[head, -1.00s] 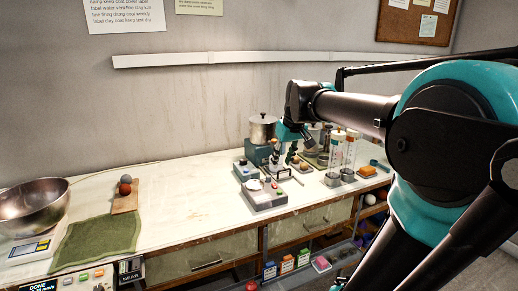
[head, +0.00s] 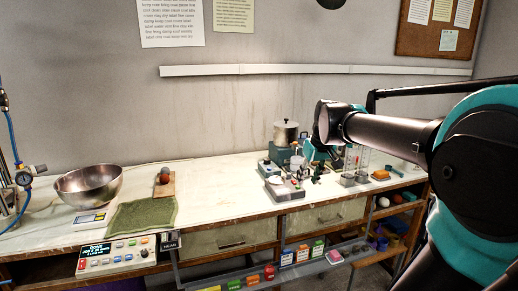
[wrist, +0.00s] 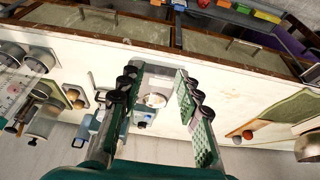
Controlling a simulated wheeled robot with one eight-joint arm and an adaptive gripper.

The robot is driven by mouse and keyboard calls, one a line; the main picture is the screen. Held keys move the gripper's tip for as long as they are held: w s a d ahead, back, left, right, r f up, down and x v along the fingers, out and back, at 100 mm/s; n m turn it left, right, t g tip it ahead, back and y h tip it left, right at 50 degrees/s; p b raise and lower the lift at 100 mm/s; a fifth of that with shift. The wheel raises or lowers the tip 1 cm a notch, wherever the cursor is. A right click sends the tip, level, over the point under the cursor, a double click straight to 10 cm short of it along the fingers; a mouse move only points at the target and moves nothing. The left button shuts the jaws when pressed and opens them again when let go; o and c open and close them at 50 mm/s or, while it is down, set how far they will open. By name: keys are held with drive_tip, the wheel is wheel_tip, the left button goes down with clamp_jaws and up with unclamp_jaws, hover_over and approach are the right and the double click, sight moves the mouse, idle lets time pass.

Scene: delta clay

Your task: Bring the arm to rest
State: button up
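My arm reaches in from the right in the head view, over the workbench (head: 212,199). My gripper (wrist: 157,82) shows in the wrist view with its two teal fingers spread apart and nothing held between them. Beyond the gap between the fingers lies a small grey device (wrist: 150,112) with a white dish; it sits on the bench, apart from the fingers. In the head view the gripper is small and partly mixed in with the bench items behind it, below the dark elbow of my arm.
A metal pot (head: 286,133), glass cylinders (head: 353,158) and small devices crowd the bench's right half. A steel bowl (head: 88,185), a green cloth (head: 143,215) and a board with balls (head: 164,184) are at left. The bench middle is clear. A control panel (head: 116,254) is in front.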

drive_tip(key=s+d+f+m, duration=0.1)
drive_tip(key=s+f, duration=0.8)
drive_tip(key=f, duration=0.3)
drive_tip(key=s+d+f+m+h, duration=0.1)
drive_tip(key=s+f+m, duration=0.1)
drive_tip(key=s+f, duration=0.6)
wheel_tip(320, 180, down, 4)
drive_tip(key=shift+s+d+r, duration=0.15)
drive_tip(key=shift+s+d, duration=0.2)
